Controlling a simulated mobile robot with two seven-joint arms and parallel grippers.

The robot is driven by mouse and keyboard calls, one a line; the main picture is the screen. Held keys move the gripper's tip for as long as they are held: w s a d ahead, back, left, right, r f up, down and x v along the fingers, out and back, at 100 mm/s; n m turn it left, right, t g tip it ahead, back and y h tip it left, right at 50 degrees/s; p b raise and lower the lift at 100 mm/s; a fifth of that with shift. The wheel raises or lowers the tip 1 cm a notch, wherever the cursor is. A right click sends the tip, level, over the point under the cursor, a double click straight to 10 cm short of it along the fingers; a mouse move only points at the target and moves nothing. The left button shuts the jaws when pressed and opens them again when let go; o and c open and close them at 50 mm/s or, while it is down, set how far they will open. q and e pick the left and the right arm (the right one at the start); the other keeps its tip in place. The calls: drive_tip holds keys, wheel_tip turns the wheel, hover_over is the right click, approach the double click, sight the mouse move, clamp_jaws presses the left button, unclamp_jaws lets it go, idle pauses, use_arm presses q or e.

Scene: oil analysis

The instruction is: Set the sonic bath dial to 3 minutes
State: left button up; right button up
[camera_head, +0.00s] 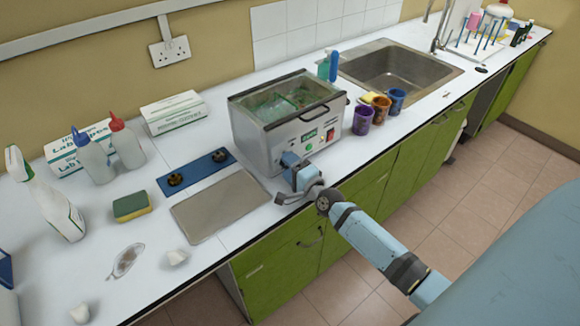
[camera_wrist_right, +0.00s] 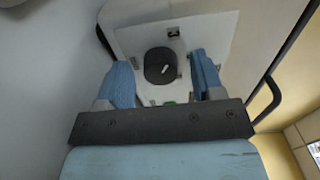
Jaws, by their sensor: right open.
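The sonic bath (camera_head: 282,118) is a grey metal box with an open top, standing on the white counter. Its front panel carries labels and a red switch (camera_head: 330,134). The black round dial (camera_wrist_right: 160,66) with a white pointer mark shows in the right wrist view, on a white panel. My right gripper (camera_head: 291,160) is at the left part of the bath's front and hides the dial in the head view. In the wrist view its two blue fingers (camera_wrist_right: 163,80) are open, one on each side of the dial, with gaps between. My left gripper is not in view.
A metal tray (camera_head: 218,208) and a blue plate with two black knobs (camera_head: 195,172) lie left of the bath. Several cups (camera_head: 380,109) stand right of it, before the sink (camera_head: 400,70). Bottles (camera_head: 127,143), boxes and a sponge (camera_head: 131,206) are further left.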

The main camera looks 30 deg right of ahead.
drive_tip(key=s+d+b, duration=0.1)
drive_tip(key=s, duration=1.2)
drive_tip(key=shift+s, duration=0.4)
drive_tip(key=s+a+f+n+g+p, duration=0.2)
drive_tip(key=s+a+n+g+p, duration=0.1)
drive_tip(key=s+a+n, duration=0.3)
drive_tip(key=s+a+f+n+g+y+p, duration=0.1)
drive_tip(key=s+a+f+n+g+p, duration=0.1)
drive_tip(key=s+a+n+g+p, duration=0.2)
drive_tip(key=s+a+n+p, duration=0.1)
drive_tip(key=s+a+n, duration=0.2)
drive_tip(key=a+n, duration=0.4)
drive_tip(key=shift+s+a+f+n+y+p, duration=0.15)
drive_tip(key=shift+a+f+n+y+p, duration=0.15)
drive_tip(key=shift+n, duration=1.2)
